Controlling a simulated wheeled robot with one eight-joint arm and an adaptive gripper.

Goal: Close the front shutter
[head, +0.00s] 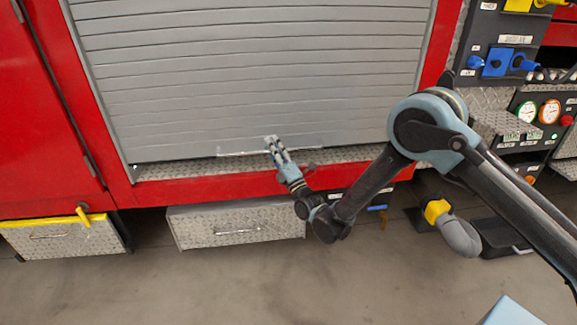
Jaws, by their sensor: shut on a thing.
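The front shutter (250,85) is a grey slatted roller shutter in the red truck body. It is down over nearly all of the visible opening. Its lower edge lies close above the diamond-plate sill (190,171); whether a small gap is left there I cannot tell. A thin pale handle bar (238,153) runs along the shutter's bottom. My gripper (272,143) is at the middle of this bar and shut on it. The fingers hide part of the bar.
Diamond-plate drawers, one on the left (62,236) and one in the middle (235,223), sit below the red sill. A pump panel with gauges (549,111) is at the right, behind my arm. The grey floor (300,285) in front is mostly clear.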

